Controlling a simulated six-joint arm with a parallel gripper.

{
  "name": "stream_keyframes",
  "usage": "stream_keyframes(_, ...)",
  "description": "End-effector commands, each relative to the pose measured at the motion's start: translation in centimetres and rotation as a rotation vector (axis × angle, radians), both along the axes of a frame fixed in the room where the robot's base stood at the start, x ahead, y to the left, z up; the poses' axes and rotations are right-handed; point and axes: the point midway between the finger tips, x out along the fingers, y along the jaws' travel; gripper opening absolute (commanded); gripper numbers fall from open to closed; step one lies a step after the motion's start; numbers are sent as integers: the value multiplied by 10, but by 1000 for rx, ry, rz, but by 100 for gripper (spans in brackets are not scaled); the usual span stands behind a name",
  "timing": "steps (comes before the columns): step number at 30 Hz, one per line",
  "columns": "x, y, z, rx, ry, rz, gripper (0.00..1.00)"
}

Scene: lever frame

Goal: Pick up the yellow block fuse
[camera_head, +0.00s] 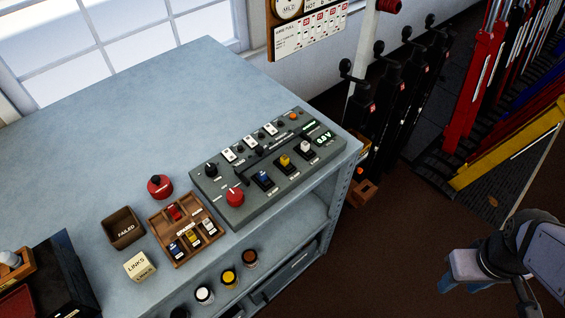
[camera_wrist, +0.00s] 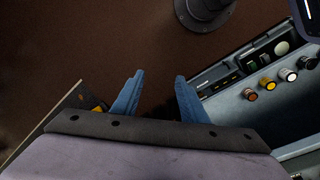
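The wooden tray (camera_head: 154,227) on the bench holds several small block fuses: a red one (camera_head: 174,212), a blue one (camera_head: 175,248), a yellow one (camera_head: 192,240) and a white one (camera_head: 208,227). Another yellow block (camera_head: 285,160) stands on the grey control panel (camera_head: 222,203), between a blue block (camera_head: 263,178) and a white block (camera_head: 306,147). My gripper (camera_head: 461,287) is off the bench at the lower right, far from both yellow blocks. In the wrist view its blue fingers (camera_wrist: 157,88) are apart with nothing between them. No yellow block fuse can be made out in the wrist view.
A dark box marked FAILED (camera_head: 123,229), a cream box marked LINKS (camera_head: 140,266) and a red button (camera_head: 160,187) sit beside the tray. Black levers (camera_head: 405,90) stand behind right. The bench's back left is clear.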

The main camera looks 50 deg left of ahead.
Motion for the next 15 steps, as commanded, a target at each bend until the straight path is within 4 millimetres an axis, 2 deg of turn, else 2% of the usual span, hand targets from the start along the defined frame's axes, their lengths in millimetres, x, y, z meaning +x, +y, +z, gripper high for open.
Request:
stream_keyframes(1, 14, 28, 5, -25, -15, 185, 40)
stream_keyframes(3, 29, 65, 12, -64, -41, 437, 40)
stream_keyframes(5, 38, 100, 18, -100, -64, 652, 40)
stream_keyframes(8, 44, 163, 28, -167, -107, 1003, 40)
stream_keyframes(9, 44, 190, 32, -196, -126, 1143, 40)
stream_keyframes(11, 38, 231, 38, -243, -158, 1349, 40)
stream_keyframes(12, 32, 258, 42, -277, -178, 1484, 40)
stream_keyframes(15, 9, 322, 51, -364, -235, 1794, 40)
